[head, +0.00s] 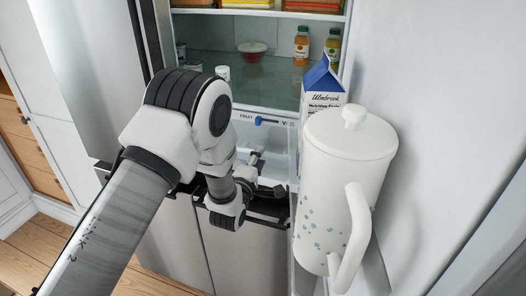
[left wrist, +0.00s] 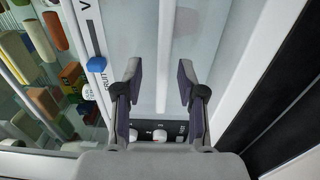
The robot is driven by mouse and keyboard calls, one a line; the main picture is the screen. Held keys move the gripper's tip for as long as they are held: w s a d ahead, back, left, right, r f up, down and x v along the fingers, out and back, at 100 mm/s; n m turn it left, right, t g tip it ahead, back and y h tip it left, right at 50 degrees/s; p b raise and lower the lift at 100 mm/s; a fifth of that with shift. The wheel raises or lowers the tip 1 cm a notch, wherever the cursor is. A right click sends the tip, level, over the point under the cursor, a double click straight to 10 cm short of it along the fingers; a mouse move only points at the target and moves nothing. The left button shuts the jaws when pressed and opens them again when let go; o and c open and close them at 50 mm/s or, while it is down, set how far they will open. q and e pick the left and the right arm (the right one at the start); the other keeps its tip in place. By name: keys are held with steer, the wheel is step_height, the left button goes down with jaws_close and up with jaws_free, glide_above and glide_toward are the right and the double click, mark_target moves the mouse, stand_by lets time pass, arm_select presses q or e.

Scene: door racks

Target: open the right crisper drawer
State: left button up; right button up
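The crisper area (head: 278,140) shows in the head view below the shelf strip marked FRUIT and VEG. It is partly hidden by my left arm and the door items. In the left wrist view a pale, translucent drawer front (left wrist: 210,35) fills the upper middle, with a white bar (left wrist: 165,40) running down it, apparently a handle. My left gripper (head: 264,172) is at the crisper front. Its fingers (left wrist: 160,82) are spread on both sides of the bar's line, with gaps visible; whether the bar's depth reaches between them I cannot tell. My right gripper is out of view.
The blue slider (head: 262,121) sits on the strip above. A large white pitcher (head: 335,190) and a milk carton (head: 322,85) stand on the door rack at right, close to my left gripper.

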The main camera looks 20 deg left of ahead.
arm_select(q)
steer(key=w, duration=0.3)
steer(key=shift+w+d+f, duration=0.1)
steer(key=shift+w+f, duration=0.15)
steer(key=shift+w, duration=0.05)
steer(key=shift+s+r, duration=0.1)
steer(key=shift+s, duration=0.05)
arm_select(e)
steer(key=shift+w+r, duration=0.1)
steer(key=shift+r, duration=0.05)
